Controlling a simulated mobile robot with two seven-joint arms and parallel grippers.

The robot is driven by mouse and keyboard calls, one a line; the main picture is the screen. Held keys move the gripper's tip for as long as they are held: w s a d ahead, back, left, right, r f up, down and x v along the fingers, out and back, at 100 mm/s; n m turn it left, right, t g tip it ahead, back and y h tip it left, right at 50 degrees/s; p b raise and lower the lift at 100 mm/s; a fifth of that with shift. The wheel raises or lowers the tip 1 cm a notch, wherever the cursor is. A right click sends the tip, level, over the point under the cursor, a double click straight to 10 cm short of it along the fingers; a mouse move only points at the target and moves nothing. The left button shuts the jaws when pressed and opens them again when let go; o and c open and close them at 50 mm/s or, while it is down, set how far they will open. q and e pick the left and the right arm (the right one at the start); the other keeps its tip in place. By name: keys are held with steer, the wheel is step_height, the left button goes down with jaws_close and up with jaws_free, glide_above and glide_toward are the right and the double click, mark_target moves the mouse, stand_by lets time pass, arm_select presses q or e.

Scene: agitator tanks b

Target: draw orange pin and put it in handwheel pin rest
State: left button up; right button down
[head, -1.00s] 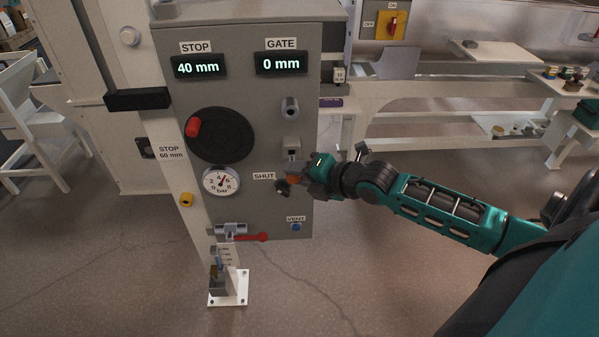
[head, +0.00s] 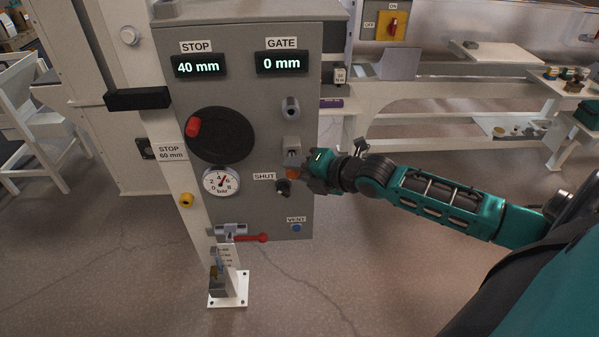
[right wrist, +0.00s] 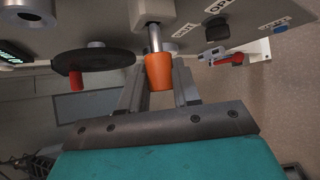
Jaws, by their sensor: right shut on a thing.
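My right gripper (head: 297,172) is shut on the orange pin (head: 293,174) by its orange grip, in front of the grey panel. In the right wrist view the orange grip (right wrist: 158,72) sits between the fingers, and its metal shaft points at a square grey block (right wrist: 153,10). In the head view this block (head: 291,143) is just above the pin. I cannot tell whether the shaft tip is inside the block or just short of it. A round socket (head: 290,108) is above the block. The black handwheel (head: 220,135) with a red knob is to the left. My left gripper is not in view.
A dark knob (head: 283,187) beside the SHUT label is just below the pin. A pressure gauge (head: 221,182), a red-handled lever (head: 250,237) and a blue VENT button (head: 296,227) are lower on the panel. A white bench (head: 450,105) stands behind at right.

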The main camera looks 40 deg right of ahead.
steer(key=shift+w+d+b, duration=0.55)
steer(key=shift+w+b, duration=0.1)
steer(key=shift+w, duration=0.25)
steer(key=shift+w, duration=0.1)
steer(key=shift+w+d+b, duration=0.25)
steer(key=shift+w+b, duration=0.05)
steer(key=shift+b, duration=0.05)
steer(key=c, duration=0.7)
jaws_free()
steer(key=shift+c, duration=0.2)
steer(key=p+v, duration=0.4)
steer(key=v, duration=0.9)
